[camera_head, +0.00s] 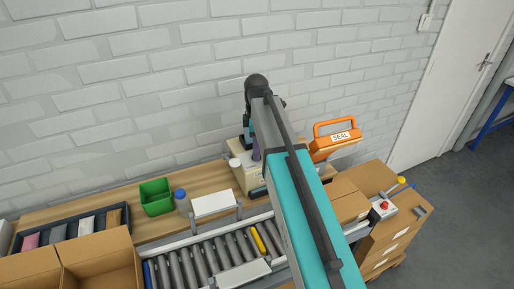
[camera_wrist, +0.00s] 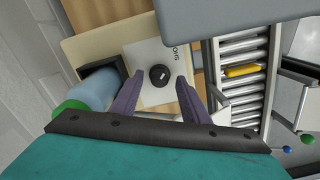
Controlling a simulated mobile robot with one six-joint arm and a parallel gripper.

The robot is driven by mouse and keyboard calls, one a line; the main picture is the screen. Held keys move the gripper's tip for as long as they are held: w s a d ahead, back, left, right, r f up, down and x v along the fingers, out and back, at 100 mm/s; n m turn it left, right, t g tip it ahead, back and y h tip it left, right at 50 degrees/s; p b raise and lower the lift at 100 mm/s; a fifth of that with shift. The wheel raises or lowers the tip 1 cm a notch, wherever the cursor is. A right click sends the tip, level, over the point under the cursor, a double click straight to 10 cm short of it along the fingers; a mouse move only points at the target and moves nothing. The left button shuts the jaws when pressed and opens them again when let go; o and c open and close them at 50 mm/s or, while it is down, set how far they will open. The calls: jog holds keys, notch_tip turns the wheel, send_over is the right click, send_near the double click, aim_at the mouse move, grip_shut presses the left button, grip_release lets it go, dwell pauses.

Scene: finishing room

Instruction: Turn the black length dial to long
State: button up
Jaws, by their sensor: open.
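The black length dial (camera_wrist: 160,75) is a round knob with a light pointer mark, set on a white label plate (camera_wrist: 148,52) on a beige machine. Part of a printed word beginning "SHO" shows beside it in the wrist view. My gripper (camera_wrist: 157,82) is open, with its two purple fingers on either side of the dial in that view; I cannot tell how far above it they are. In the head view, my arm hides most of the beige machine (camera_head: 241,175) and the dial, and a purple finger of my gripper (camera_head: 255,150) shows over the machine.
A roller conveyor (camera_head: 215,255) with a yellow item (camera_head: 258,238) runs in front of the machine. A green bin (camera_head: 156,197) and a blue-capped bottle (camera_head: 181,199) stand left on the bench. An orange "SEAL" handle (camera_head: 335,139) and cardboard boxes (camera_head: 362,178) are at the right.

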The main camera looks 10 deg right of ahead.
jog(key=shift+f, duration=0.3)
jog(key=c, duration=1.1)
jog(key=shift+o, duration=0.2)
